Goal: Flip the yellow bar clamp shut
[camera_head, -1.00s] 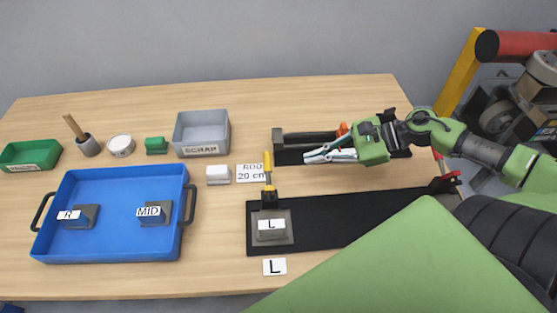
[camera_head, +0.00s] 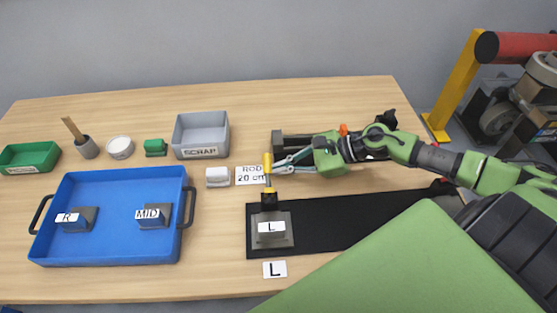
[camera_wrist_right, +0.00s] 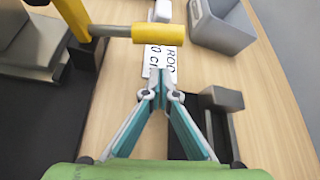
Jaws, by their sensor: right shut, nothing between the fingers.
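The yellow bar clamp (camera_head: 268,172) stands upright at the back edge of the black plate, behind the grey block marked L (camera_head: 271,229). In the right wrist view its yellow handle (camera_wrist_right: 158,34) points sideways from the yellow arm at the upper left. My right gripper (camera_head: 277,168) is shut and empty, just right of the clamp. In the right wrist view its closed fingertips (camera_wrist_right: 160,92) lie a little below the handle; I cannot tell whether they touch it. My left gripper is not in view.
A black rail fixture (camera_head: 295,138) lies behind my right gripper. The ROD 20 cm card (camera_head: 250,175), a white block (camera_head: 217,177) and the grey SCRAP bin (camera_head: 201,136) are to the left. A blue tray (camera_head: 110,248) holds blocks marked R and MID.

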